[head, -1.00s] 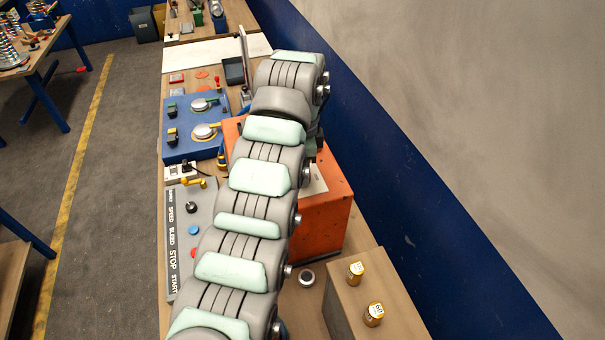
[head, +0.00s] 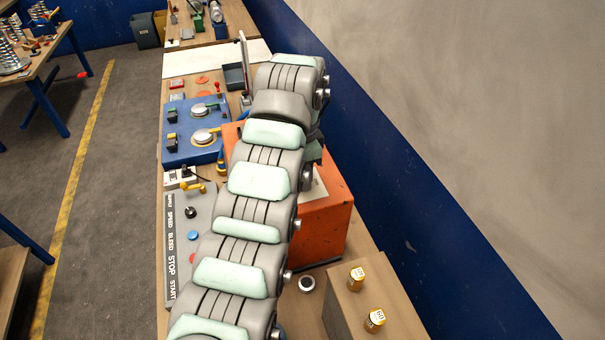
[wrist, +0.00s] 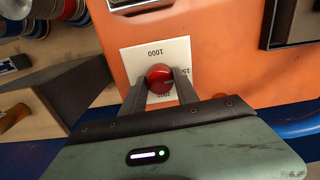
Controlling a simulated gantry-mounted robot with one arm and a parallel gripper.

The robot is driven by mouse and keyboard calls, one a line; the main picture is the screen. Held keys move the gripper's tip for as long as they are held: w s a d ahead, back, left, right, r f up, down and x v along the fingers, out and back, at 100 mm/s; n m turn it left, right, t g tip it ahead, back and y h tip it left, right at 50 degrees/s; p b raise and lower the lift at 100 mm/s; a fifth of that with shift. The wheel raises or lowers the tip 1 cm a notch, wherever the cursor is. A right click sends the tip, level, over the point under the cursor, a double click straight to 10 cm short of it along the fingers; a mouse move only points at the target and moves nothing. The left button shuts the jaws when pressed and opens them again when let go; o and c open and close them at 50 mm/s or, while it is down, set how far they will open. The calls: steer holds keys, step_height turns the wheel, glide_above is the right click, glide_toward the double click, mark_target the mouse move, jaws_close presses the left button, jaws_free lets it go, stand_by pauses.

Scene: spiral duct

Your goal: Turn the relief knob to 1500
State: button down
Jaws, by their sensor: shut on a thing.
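The relief knob (wrist: 160,76) is a round red knob on a white scale card on the orange box (wrist: 210,25). My gripper (wrist: 160,85) is shut on the knob, one dark finger on each side. In the head view the orange box (head: 325,225) stands under my arm, which hides the knob; a corner of the white card shows. The knob's exact pointer setting cannot be read.
A grey control panel (head: 188,245) and a blue panel with levers (head: 195,130) lie left of the orange box. A wooden block with two gold cylinders (head: 365,300) stands at the front right. A blue hose (wrist: 300,128) shows in the wrist view.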

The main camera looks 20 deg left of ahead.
steer(key=c, duration=0.9)
jaws_free()
step_height(320, 180, up, 11)
steer(key=shift+f, duration=0.1)
